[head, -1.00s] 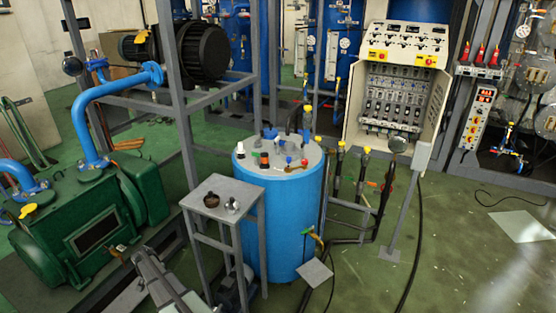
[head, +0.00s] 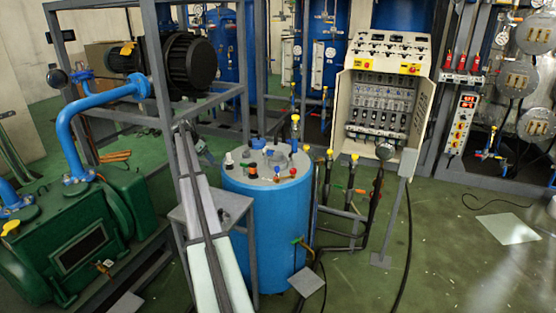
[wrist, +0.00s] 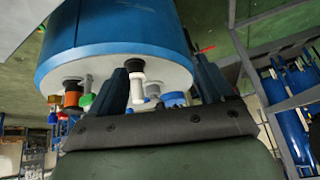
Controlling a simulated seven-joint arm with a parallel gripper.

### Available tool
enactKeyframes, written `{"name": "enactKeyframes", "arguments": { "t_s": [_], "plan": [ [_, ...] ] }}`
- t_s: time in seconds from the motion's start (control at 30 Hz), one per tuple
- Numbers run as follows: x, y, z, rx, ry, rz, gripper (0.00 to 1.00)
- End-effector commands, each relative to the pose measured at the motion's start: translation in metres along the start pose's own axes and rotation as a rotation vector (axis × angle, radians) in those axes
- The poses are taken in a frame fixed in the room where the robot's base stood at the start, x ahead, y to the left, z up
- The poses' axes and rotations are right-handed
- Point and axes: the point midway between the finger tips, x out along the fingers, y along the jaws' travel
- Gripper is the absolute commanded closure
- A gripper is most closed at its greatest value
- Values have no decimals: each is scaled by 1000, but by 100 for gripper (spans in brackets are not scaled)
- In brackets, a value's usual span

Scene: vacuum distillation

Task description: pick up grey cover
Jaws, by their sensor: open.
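I cannot surely pick out the grey cover. A small greyish fitting (wrist: 153,90) shows between my fingers in the wrist view, partly behind a white-bodied, dark-capped fitting (wrist: 137,82). Both are on the lid of the blue tank (head: 265,225), which also shows in the wrist view (wrist: 110,25). My gripper (wrist: 164,82) is open, its two dark fingers apart, with the lid fittings beyond them. No hold on anything is visible. In the head view my gripper (head: 196,143) is at the upper left of the tank lid, seen small.
A small grey table (head: 235,203) stands left of the tank, partly hidden by my arm. Valves with yellow caps (head: 329,155) and a control cabinet (head: 385,100) are to the right. A grey frame and green pump (head: 80,245) are on the left. Floor at right is mostly open.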

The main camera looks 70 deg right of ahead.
Motion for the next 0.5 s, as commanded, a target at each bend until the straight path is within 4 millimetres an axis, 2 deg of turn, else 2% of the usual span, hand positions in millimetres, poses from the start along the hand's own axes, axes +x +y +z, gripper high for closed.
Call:
{"name": "enactKeyframes", "arguments": {
  "t_s": [0.03, 0.1, 0.2, 0.33, 0.5],
  "plan": [
    [-6, 11, -46, 56, 7, 25, 19],
    [-11, 34, -92, 124, 3, 66, 19],
    [-11, 73, -144, 212, -17, 125, 19],
    [-7, 122, -193, 306, -55, 195, 19],
    [-2, 168, -229, 385, -97, 257, 19]
  ]
}}
